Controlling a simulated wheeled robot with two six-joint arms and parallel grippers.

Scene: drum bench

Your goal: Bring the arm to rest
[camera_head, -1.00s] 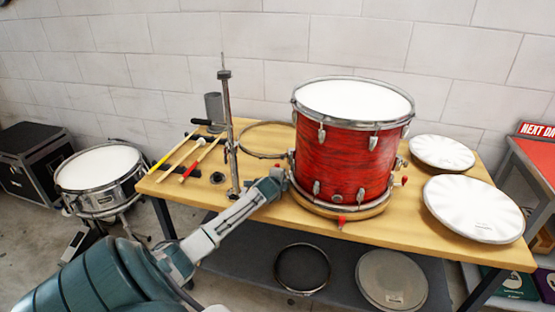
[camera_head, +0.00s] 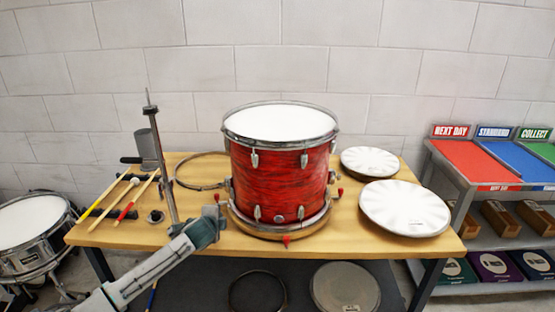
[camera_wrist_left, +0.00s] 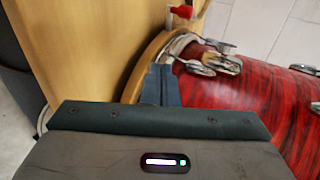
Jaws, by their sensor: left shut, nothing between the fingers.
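My left gripper (camera_head: 216,217) comes in from the lower left and is over the front edge of the wooden bench (camera_head: 110,236), just left of the red drum. It is shut and empty. In the left wrist view its closed fingers (camera_wrist_left: 160,84) point at the drum's lower rim; I cannot tell whether they touch it. The red drum (camera_head: 280,180) stands upright on a round wooden base on the bench, with a white head on top. It also shows large in the left wrist view (camera_wrist_left: 262,108). My right gripper is not in view.
A metal stand (camera_head: 162,165) rises left of the drum, near several sticks (camera_head: 120,195) and a hoop (camera_head: 190,183). Two white drumheads (camera_head: 404,208) lie at the right. A snare drum (camera_head: 35,230) stands at far left. A shelf with coloured bays (camera_head: 475,162) stands at far right.

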